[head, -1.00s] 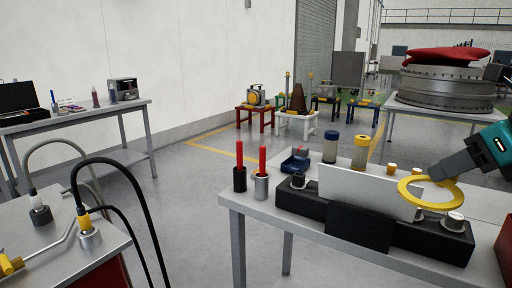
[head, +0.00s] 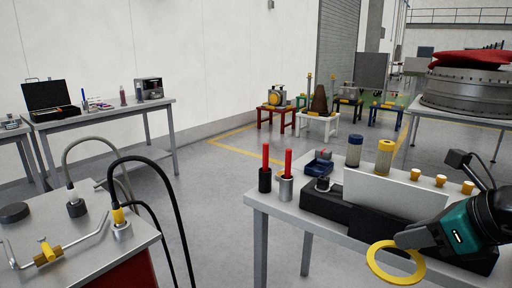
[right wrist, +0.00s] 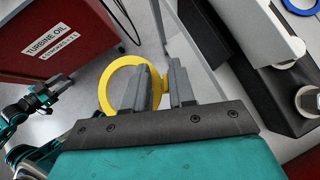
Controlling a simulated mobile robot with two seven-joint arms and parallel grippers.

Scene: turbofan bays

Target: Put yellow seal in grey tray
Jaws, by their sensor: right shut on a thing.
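My right gripper (head: 402,241) is shut on the yellow seal (head: 370,262), a thin flat ring. It holds the seal in the air at the front edge of the right table. In the right wrist view the seal (right wrist: 105,90) sticks out to the left of the two grey fingers (right wrist: 165,82). A dark and teal arm end, which looks like my left gripper (right wrist: 42,98), shows at the left of the right wrist view. Its jaws are too small to read. I cannot make out a grey tray in these views.
A black block with a pale upright panel (head: 385,193) stands on the right table, close behind my right gripper. Red-tipped rods in holders (head: 286,180) and a blue item (head: 318,163) are left of it. A workbench with hoses (head: 110,240) is at left. Floor shows between.

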